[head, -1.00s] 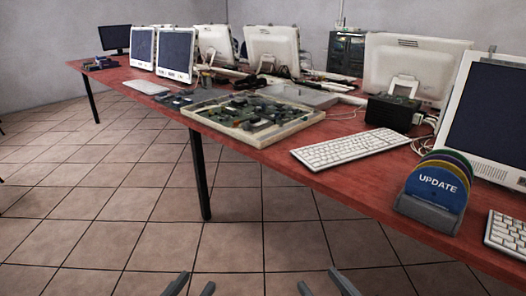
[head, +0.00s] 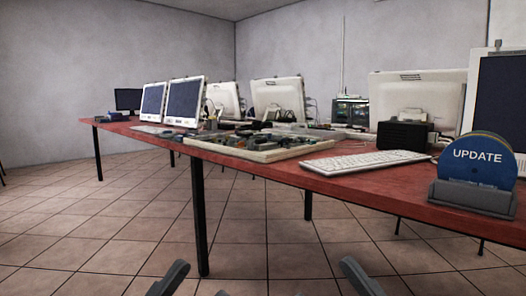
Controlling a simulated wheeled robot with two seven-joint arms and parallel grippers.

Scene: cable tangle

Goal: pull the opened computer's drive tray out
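The opened computer (head: 262,155) is a flat, cream-coloured open case with green circuit boards and dark parts inside. It lies on the red table near its front edge, in the middle of the head view. I see it at a shallow angle, so its drive tray cannot be made out. My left gripper (head: 195,288) shows only by its grey fingertips at the bottom edge, apart and empty. My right gripper (head: 342,286) is also at the bottom edge, with its fingers apart and empty. Both are in front of the table, well short of the computer.
The red table (head: 330,183) runs across the view on dark legs. A white keyboard (head: 365,162), a black box (head: 402,135) and a blue "UPDATE" disc holder (head: 474,196) stand to the right. Several white monitors (head: 278,95) line the table. The tiled floor (head: 110,225) is clear at left.

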